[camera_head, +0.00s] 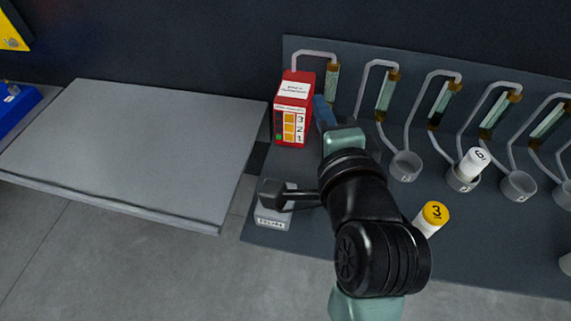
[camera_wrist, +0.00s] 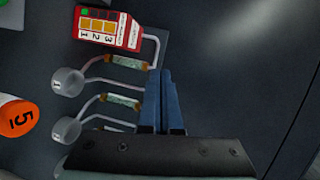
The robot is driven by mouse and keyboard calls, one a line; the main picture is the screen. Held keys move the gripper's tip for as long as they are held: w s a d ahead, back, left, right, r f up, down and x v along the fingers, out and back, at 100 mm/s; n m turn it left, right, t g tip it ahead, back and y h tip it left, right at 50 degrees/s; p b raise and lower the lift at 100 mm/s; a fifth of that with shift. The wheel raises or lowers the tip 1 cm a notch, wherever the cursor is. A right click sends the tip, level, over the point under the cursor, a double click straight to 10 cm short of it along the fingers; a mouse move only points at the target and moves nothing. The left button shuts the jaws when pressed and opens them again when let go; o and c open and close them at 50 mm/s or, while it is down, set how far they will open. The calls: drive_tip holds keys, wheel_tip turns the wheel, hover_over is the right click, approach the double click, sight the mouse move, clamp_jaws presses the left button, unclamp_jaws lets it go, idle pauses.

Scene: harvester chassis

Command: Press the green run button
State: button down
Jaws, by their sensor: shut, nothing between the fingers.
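The red box (camera_head: 292,112) stands at the back left of the dark board, with numbered yellow squares on its front. A small green button (camera_head: 278,137) shows at its lower left. In the wrist view the box (camera_wrist: 122,32) is at the upper left, and the green button (camera_wrist: 84,11) is at its top left corner. My gripper (camera_head: 320,104) is just right of the box in the head view. In the wrist view its blue fingers (camera_wrist: 163,72) are together and empty, apart in the picture from the button.
Bent pipes with glass tubes and grey cups (camera_head: 405,166) line the board to the right. A white cylinder marked 6 (camera_head: 477,162) stands in one cup. A yellow-topped cylinder marked 3 (camera_head: 433,214) is near my arm. A bare grey platform (camera_head: 135,145) lies left.

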sight(286, 212)
drive_tip(key=s+f+m+g+y+p, duration=0.1)
drive_tip(key=s+f+m+g+p, duration=0.1)
drive_tip(key=s+m+g+p, duration=0.2)
drive_tip(key=s+f+m+g+y+p, duration=0.2)
drive_tip(key=s+m+g+p, duration=0.1)
drive_tip(key=s+m+p, duration=0.6)
drive_tip(key=s+p, duration=0.1)
drive_tip(key=p, duration=0.2)
drive_tip(key=shift+s+f+m+g+p, duration=0.25)
drive_tip(key=shift+f+m+g+p, duration=0.05)
drive_tip(key=shift+f+g+p, duration=0.1)
drive_tip(key=shift+a, duration=0.1)
drive_tip(key=x, duration=1.4)
drive_tip(key=shift+a+r+b, duration=0.15)
drive_tip(key=shift+a+b, duration=0.15)
drive_tip(key=shift+b, duration=0.1)
